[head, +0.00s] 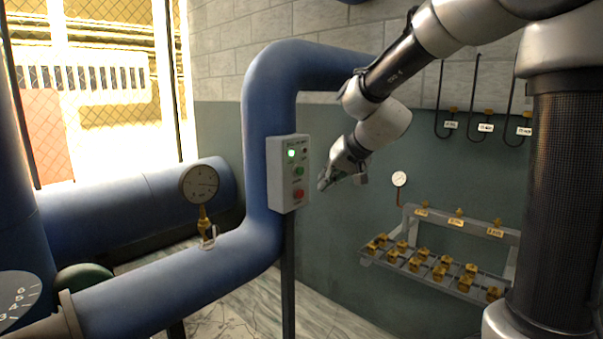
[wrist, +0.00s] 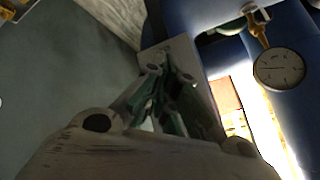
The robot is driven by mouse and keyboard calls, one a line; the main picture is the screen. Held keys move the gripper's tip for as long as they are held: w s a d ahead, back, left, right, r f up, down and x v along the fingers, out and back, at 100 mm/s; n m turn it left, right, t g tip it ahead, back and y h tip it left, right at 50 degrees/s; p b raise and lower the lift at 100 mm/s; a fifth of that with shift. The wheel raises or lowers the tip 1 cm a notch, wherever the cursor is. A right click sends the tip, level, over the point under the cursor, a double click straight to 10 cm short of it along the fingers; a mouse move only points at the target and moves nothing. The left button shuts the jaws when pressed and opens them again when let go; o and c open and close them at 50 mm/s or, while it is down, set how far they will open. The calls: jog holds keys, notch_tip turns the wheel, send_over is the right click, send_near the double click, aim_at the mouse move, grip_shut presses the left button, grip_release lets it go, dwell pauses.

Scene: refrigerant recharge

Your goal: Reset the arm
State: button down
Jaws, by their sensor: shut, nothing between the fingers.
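My gripper (head: 324,184) is at the end of my arm, just right of a white control box (head: 284,172) in the head view. I cannot tell whether the fingertips touch the box.
Large blue pipes (head: 262,115) run behind and left of the box, with a round gauge (head: 199,184) on a brass fitting. A rack of brass fittings (head: 449,275) stands at lower right. Black hoses (head: 483,105) hang on the wall. The floor (head: 335,320) between looks clear.

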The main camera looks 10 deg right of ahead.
jog(key=s+d+f+g, duration=0.2)
jog(key=s+f+g, duration=0.15)
jog(key=s, duration=0.35)
jog(key=s+d+h, duration=0.1)
jog(key=s+d, duration=0.3)
jog(key=s, duration=0.4)
jog(key=s+d+r+n+h, duration=0.1)
jog(key=s+d, duration=0.3)
jog(key=s, duration=0.4)
jog(key=s+d+h, duration=0.2)
jog(key=s+d, duration=0.2)
jog(key=s, duration=0.4)
jog(key=shift+s+d+r, duration=0.2)
jog(key=shift+s+r, duration=0.05)
jog(key=shift+s, duration=0.05)
